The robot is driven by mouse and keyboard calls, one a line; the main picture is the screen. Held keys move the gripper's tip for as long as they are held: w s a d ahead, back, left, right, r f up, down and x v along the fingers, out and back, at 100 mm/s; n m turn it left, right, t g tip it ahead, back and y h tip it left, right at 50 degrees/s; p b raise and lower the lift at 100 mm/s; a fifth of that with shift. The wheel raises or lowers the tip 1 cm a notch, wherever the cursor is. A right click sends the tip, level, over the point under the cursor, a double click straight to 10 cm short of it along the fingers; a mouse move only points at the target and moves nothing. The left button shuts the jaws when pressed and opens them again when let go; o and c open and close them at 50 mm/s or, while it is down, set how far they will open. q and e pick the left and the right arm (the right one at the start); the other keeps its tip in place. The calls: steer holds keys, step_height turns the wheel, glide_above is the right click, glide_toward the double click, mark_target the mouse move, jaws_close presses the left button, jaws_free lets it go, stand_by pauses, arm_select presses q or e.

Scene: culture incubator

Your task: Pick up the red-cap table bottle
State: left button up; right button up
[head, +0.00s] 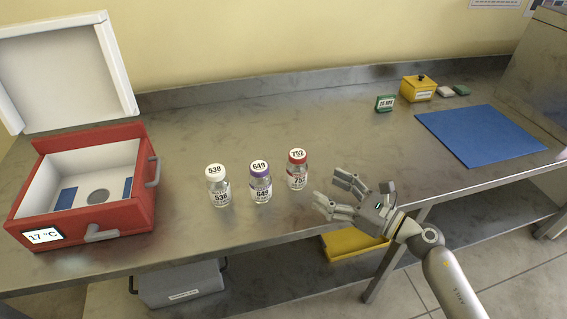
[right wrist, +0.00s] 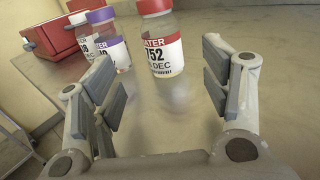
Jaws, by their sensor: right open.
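The red-cap bottle (head: 297,170), labelled 752, stands upright on the steel table, at the right end of a row of three bottles. It also shows in the right wrist view (right wrist: 164,50), ahead of and between the open fingers. My right gripper (head: 338,197) is open and empty, to the right of the red-cap bottle and apart from it. The right gripper's fingers (right wrist: 155,90) fill both sides of the wrist view. My left gripper is not in view.
A purple-cap bottle (head: 260,184) and a white-cap bottle (head: 218,186) stand left of the red-cap one. An open red incubator box (head: 130,205) is at the left. The table behind the bottles is clear.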

mark_target(305, 175)
steer(key=p+x, duration=0.1)
steer(key=x, duration=0.3)
steer(key=shift+w+a+r, duration=0.1)
steer(key=shift+r, duration=0.05)
steer(key=shift+w+a, duration=0.15)
steer(key=shift+a, duration=0.1)
steer(key=p+x, duration=0.1)
steer(key=x, duration=0.3)
steer(key=shift+w+a, duration=0.2)
steer(key=shift+w, duration=0.1)
steer(key=shift+w+a, duration=0.2)
steer(key=shift+a, duration=0.1)
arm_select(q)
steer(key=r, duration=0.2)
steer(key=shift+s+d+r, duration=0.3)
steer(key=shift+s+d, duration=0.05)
arm_select(e)
steer(key=c, duration=1.2)
